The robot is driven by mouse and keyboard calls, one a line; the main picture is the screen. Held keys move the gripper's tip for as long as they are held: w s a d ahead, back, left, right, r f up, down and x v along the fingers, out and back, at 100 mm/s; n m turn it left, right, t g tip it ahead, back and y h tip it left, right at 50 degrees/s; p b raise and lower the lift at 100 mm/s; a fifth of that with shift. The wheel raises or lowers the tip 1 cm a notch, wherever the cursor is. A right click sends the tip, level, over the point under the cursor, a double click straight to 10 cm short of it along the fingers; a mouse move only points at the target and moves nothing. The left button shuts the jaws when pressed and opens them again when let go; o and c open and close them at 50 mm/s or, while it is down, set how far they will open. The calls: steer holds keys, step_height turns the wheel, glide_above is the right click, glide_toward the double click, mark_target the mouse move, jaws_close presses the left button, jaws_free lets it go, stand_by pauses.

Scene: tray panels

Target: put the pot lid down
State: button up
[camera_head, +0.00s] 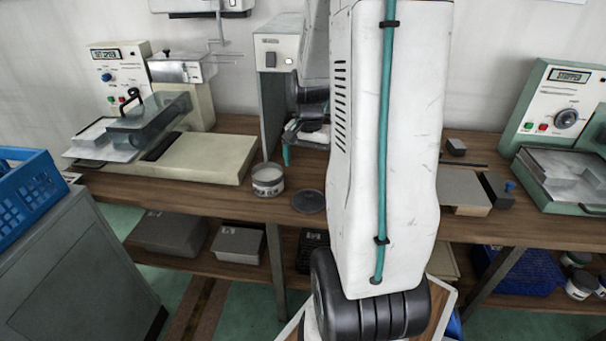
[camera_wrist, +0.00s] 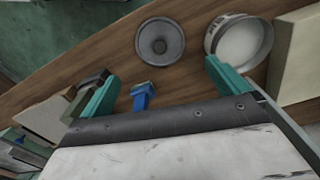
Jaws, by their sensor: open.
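The pot lid (camera_head: 308,201) is a dark round disc lying flat on the wooden bench. In the wrist view the lid (camera_wrist: 160,41) shows its raised rim and round centre, with nothing gripping it. The pot (camera_head: 268,180) is a pale, open-topped round tub just left of the lid; in the wrist view the pot (camera_wrist: 239,38) is to the lid's right. My gripper (camera_wrist: 164,84) is open, its teal fingers wide apart with the lid beyond them. In the head view, one teal fingertip (camera_head: 287,156) shows above the bench behind the pot; my arm hides the rest.
A cream machine base (camera_head: 208,158) stands left of the pot. A blue piece (camera_wrist: 142,94) shows between my fingers in the wrist view. Flat panels (camera_head: 462,188) and a dark block (camera_head: 496,190) lie on the right. The bench's front edge runs close to the lid.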

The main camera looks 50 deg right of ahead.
steer(key=a+r+n, duration=0.3)
steer(key=a+r, duration=0.4)
steer(key=a, duration=0.2)
steer(key=s+a+r+n, duration=0.4)
steer(key=s+a+n, duration=0.1)
steer(key=a, duration=0.5)
steer(key=s+a+r+n+t, duration=0.1)
steer(key=s+a+r+n, duration=0.4)
steer(key=a, duration=0.4)
steer(key=shift+s+a+r+n, duration=0.2)
steer(key=shift+s+a+n, duration=0.3)
steer(key=shift+s, duration=0.75)
steer(key=shift+d, duration=0.15)
